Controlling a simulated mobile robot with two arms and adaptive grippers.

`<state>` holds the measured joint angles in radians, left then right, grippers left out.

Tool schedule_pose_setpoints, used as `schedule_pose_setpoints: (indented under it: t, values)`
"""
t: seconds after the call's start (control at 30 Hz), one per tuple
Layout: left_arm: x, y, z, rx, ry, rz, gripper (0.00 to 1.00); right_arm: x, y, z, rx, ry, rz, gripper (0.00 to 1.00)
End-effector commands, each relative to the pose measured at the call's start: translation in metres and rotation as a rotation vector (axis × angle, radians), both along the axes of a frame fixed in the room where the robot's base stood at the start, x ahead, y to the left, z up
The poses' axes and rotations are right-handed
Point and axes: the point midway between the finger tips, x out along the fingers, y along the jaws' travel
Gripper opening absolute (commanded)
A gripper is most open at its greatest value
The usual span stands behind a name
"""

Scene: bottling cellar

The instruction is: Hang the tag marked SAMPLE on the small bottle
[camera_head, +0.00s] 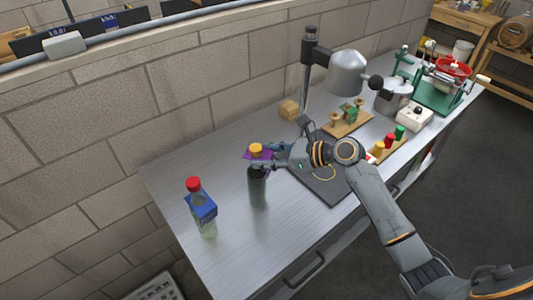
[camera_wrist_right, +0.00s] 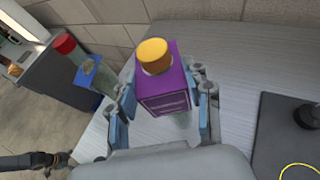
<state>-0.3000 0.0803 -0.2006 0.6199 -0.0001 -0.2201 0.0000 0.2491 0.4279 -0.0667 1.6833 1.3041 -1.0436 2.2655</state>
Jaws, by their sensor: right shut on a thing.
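A dark mat (camera_head: 326,192) with a yellow ring (camera_head: 325,173) lies right of the bottle. The bench's front left is clear.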

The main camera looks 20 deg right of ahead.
Motion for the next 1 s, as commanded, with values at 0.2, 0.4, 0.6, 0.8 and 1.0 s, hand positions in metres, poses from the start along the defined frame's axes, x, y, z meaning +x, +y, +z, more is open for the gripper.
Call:
schedule_pose_setpoints:
  t: [0.2,0.4,0.6,0.8,1.0]
  values:
    - [0.0002,0.0001,0.0,0.0,0.0,0.0,0.76,0.0,0.0,-0.0002,0.0,0.0,0.0,0.41]
    - [0.0004,0.0001,0.0027,0.0,-0.001,0.001,0.76,0.0001,-0.0002,-0.0029,0.0,0.001,0.0,0.41]
    - [0.0005,0.0001,0.0061,0.0,-0.001,0.001,0.76,0.0002,-0.0004,-0.0077,0.0,0.0,-0.001,0.41]
    - [0.0005,0.0001,0.0058,0.0,-0.001,0.001,0.76,0.0003,-0.0004,-0.009,-0.001,-0.001,-0.001,0.41]
    - [0.0006,0.0001,0.0058,0.0,-0.001,0.001,0.76,0.0003,-0.0004,-0.0089,-0.001,-0.001,-0.001,0.76]
